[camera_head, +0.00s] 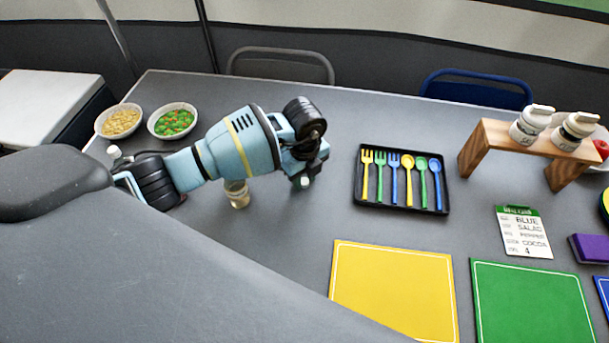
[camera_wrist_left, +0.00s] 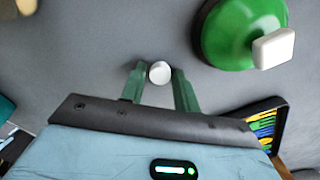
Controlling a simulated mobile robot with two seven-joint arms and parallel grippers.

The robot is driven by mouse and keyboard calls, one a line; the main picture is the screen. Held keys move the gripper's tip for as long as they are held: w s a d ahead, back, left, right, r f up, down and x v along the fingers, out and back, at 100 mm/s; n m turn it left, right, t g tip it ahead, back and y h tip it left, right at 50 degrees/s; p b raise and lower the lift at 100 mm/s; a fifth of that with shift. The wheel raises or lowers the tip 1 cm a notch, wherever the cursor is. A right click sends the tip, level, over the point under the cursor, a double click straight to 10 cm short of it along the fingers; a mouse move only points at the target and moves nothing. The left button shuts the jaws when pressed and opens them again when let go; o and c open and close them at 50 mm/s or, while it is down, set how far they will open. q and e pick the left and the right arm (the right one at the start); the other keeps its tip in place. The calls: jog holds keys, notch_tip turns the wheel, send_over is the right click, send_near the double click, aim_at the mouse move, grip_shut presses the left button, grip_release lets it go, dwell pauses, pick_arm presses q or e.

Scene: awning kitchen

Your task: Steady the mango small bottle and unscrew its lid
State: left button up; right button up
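The small bottle (camera_head: 238,197), pale yellow and apparently the mango one, stands upright on the grey table. My left arm hides its upper part in the head view. A yellowish bottle top also shows at the upper left corner of the left wrist view (camera_wrist_left: 18,9). My left gripper (camera_head: 303,181) points down, to the right of this bottle and apart from it. In the left wrist view a small round white lid (camera_wrist_left: 159,72) sits between the green fingertips, touching both. No bottle body shows around the lid. My right gripper is not in view.
A green container with a white block-like top (camera_wrist_left: 235,40) stands close beside the left gripper; the head view hides it. A black utensil tray (camera_head: 400,207) lies to the right. Two bowls (camera_head: 118,121) (camera_head: 173,121) stand at the left. Yellow and green mats lie in front.

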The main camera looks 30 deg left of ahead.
aim_at(305, 181)
pick_arm(q)
jog(key=shift+o, duration=1)
notch_tip(305, 181, up, 12)
jog(key=p, duration=0.1)
jog(key=shift+r, duration=0.2)
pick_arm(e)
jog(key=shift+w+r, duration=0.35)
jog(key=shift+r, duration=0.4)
pick_arm(q)
jog(key=shift+s+f, duration=0.1)
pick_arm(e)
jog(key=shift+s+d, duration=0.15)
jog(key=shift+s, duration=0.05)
